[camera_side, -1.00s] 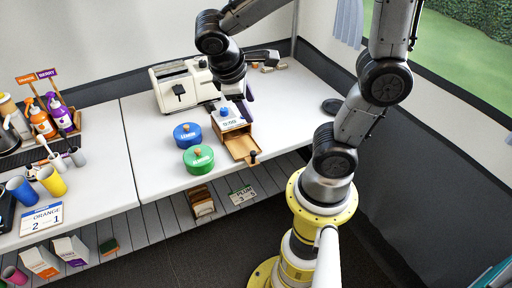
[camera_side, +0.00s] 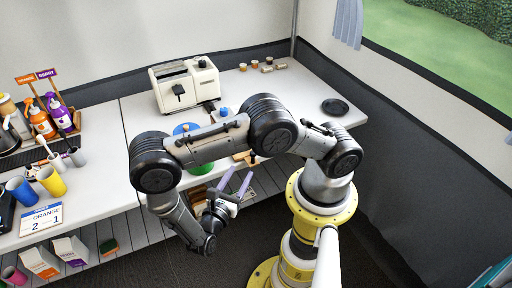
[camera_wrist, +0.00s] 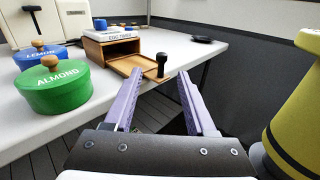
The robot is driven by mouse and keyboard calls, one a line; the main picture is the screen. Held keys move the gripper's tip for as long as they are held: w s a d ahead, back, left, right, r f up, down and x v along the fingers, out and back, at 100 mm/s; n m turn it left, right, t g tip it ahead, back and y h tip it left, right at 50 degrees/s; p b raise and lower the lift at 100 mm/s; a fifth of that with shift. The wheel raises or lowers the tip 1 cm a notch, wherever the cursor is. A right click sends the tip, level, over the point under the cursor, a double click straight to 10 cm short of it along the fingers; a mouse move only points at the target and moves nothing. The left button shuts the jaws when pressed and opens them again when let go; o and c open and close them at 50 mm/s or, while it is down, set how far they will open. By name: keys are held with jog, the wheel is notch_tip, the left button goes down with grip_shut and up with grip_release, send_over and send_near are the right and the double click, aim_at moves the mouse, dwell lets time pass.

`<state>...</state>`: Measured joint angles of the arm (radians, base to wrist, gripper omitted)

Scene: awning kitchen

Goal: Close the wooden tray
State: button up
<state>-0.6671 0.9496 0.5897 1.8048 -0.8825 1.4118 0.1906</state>
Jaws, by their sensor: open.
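The wooden tray (camera_wrist: 128,66) is slid out of a small wooden box (camera_wrist: 93,50) on the white counter, in the wrist view. A dark knob (camera_wrist: 161,63) stands at its front corner, near the counter edge. In the side view only a small part of the tray (camera_side: 250,158) shows past my arm. My gripper (camera_wrist: 158,80) has two purple fingers, open and empty. They point toward the tray and knob from in front of the counter, apart from both. In the side view my gripper (camera_side: 237,175) is off the front edge.
A green almond canister (camera_wrist: 54,88) and a blue lemon canister (camera_wrist: 38,56) stand left of the box. A white egg timer block (camera_wrist: 108,34) sits on the box. A cream toaster (camera_side: 186,88) stands behind. The counter right of the tray is largely clear.

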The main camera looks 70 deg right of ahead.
jog(key=d, duration=1.3)
jog(key=shift+s+d+f+n+t, duration=0.25)
jog(key=shift+s+f+n+t, duration=0.05)
jog(key=shift+s+n, duration=0.1)
grip_shut()
jog(key=shift+w, duration=0.1)
dwell(1.0)
